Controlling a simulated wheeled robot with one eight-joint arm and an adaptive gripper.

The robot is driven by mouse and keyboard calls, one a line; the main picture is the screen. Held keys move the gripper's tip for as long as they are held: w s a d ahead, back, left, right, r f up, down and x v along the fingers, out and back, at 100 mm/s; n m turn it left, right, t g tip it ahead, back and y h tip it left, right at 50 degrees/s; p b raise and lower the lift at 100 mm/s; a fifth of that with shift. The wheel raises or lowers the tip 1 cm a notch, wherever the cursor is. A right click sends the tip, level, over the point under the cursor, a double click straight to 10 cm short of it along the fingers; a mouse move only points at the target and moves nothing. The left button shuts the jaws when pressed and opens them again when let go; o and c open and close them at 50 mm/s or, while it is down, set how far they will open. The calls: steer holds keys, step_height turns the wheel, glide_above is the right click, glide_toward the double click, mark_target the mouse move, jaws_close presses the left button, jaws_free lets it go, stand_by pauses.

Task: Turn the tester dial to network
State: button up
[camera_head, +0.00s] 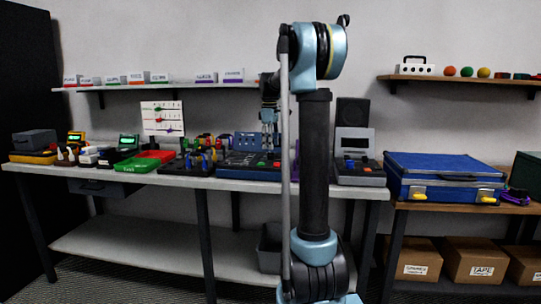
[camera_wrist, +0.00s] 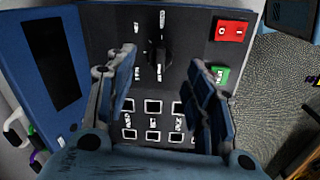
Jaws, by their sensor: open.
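The tester's dark panel with a blue frame fills much of the wrist view. Its black dial knob (camera_wrist: 157,58) has small white labels around it, which look tilted and too small to read surely. The dial's pointed setting is unclear. My gripper (camera_wrist: 162,60) is open, with one finger on each side of the dial in the picture. No contact with the knob can be made out. In the head view, my gripper (camera_head: 269,132) points down over the blue-and-dark tester (camera_head: 236,161) on the bench; the dial is too small to tell there.
A red switch (camera_wrist: 232,30) and a green button (camera_wrist: 221,75) sit right of the dial; several white-outlined sockets lie below it. On the bench (camera_head: 215,184), a green tray (camera_head: 138,166) and cable holders stand left. A grey device (camera_head: 358,172) stands right, near a blue case (camera_head: 443,168).

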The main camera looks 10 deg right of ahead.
mark_target(271, 156)
steer(key=shift+w+d+f, duration=0.1)
steer(key=shift+w+f, duration=0.05)
steer(key=shift+f, duration=2.4)
steer(key=shift+c, duration=0.3)
steer(key=c, duration=1)
